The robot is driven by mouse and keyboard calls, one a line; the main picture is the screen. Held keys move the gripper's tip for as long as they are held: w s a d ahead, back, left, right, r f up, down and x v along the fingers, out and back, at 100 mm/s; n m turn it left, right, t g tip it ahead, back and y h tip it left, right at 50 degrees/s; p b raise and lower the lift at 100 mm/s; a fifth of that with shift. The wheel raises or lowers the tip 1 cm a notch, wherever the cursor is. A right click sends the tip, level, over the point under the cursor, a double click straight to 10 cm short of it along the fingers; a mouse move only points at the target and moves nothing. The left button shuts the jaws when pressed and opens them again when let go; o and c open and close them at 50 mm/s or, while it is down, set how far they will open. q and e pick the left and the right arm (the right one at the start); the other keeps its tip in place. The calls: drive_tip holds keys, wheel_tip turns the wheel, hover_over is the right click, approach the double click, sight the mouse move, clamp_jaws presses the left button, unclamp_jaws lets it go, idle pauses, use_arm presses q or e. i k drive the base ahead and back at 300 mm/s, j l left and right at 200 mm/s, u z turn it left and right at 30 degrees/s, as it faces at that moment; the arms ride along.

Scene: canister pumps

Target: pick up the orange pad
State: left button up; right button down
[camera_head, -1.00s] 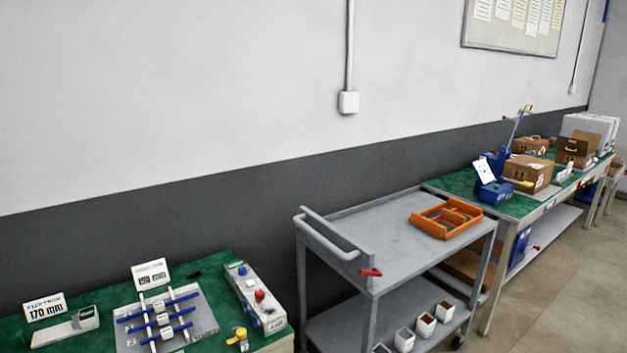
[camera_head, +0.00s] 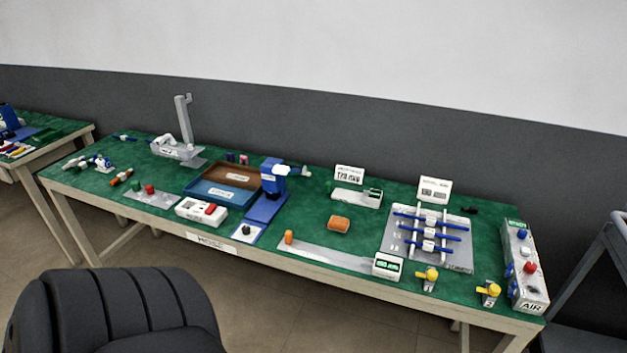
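The orange pad (camera_head: 339,224) is a small rounded block lying flat on the green top of the workbench (camera_head: 330,262), right of the middle. It lies apart from the things around it. Neither of my grippers shows in the head view.
A blue stand (camera_head: 262,206) and a brown and blue tray (camera_head: 186,190) are left of the pad. A rack with blue rods (camera_head: 395,252) and an air box (camera_head: 530,266) are to the right. A black chair (camera_head: 115,310) stands before the bench's left part.

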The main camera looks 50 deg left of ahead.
sight(336, 222)
drive_tip(key=u, duration=1.3)
